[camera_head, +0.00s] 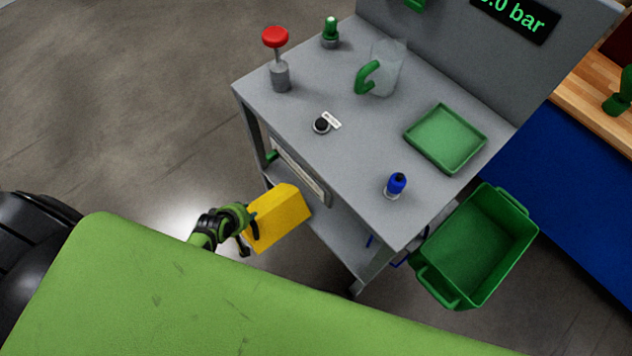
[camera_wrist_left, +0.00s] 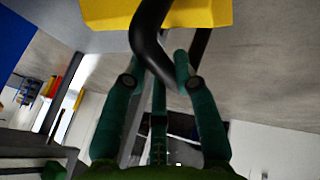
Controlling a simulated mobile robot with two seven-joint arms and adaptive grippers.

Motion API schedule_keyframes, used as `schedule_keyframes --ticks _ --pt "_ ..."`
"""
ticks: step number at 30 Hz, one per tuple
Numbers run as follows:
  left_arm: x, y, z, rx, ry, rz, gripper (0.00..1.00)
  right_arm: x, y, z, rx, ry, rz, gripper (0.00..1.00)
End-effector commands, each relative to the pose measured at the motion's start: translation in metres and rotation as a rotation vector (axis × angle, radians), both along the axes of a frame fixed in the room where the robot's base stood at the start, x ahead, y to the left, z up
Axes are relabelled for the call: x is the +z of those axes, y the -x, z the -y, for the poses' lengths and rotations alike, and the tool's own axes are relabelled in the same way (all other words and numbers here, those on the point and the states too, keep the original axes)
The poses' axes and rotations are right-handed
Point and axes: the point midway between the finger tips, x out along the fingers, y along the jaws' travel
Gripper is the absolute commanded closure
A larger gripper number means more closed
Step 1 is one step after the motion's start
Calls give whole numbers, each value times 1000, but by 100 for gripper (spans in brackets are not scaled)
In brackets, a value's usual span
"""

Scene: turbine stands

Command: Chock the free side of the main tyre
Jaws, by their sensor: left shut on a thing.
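A yellow chock (camera_head: 278,217) hangs in the air beside the near left side of the grey cart. My left gripper (camera_head: 247,226) is at its left end. In the left wrist view the fingers of the left gripper (camera_wrist_left: 160,72) close around a curved black handle (camera_wrist_left: 148,38) on the yellow chock (camera_wrist_left: 200,12). My right gripper is not in view.
The grey cart (camera_head: 300,118) carries a red-topped plunger (camera_head: 275,38), a clear jug (camera_head: 388,72), a green tray (camera_head: 445,140) and a blue bottle (camera_head: 396,184). A green bin (camera_head: 478,250) is at its right. Open floor (camera_head: 120,130) lies left.

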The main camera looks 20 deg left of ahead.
Motion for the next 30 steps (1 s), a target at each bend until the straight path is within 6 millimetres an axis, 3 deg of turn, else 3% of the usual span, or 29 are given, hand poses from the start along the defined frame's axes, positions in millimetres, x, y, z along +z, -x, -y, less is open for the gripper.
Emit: schedule_keyframes --ticks 24,30 --pt "11 75 -46 -1 -2 6 100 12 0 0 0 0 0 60" --pt "13 84 -51 0 0 7 100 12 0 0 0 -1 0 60"
